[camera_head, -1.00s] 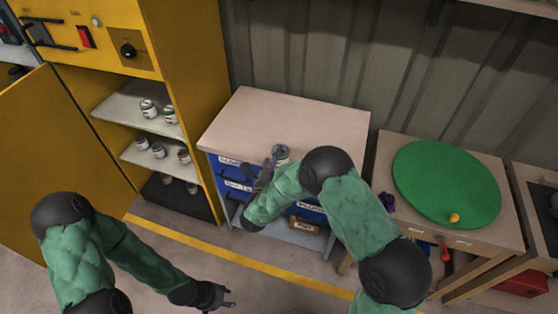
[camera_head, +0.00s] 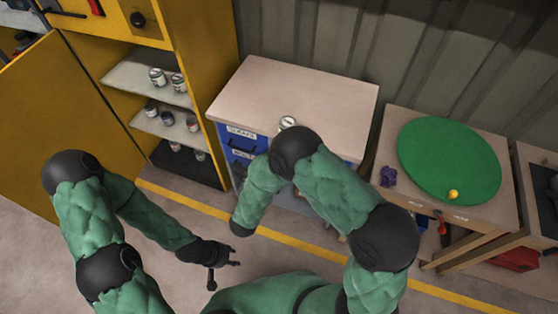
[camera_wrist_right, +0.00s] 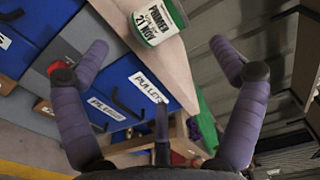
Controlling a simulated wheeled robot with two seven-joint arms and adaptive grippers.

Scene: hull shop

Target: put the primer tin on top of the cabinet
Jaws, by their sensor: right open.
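The primer tin (camera_head: 287,122), white with a green band, stands on the pale top of the blue-drawered cabinet (camera_head: 300,88), close to its front edge. In the right wrist view the tin (camera_wrist_right: 156,22) shows its "PRIMER 21 NOV" label, and its top is cut off by the frame. My right gripper (camera_wrist_right: 160,48) is open and empty, its fingers apart and clear of the tin. In the head view my right arm hides that gripper and part of the drawers. My left gripper (camera_head: 222,274) is open and empty over the floor, away from the cabinet.
A yellow cupboard (camera_head: 190,50) with its door open holds several tins on shelves at left. A workbench (camera_head: 393,133) at right carries a green disc (camera_head: 450,160), a yellow knob and a purple object (camera_head: 388,176). The rest of the cabinet top is clear.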

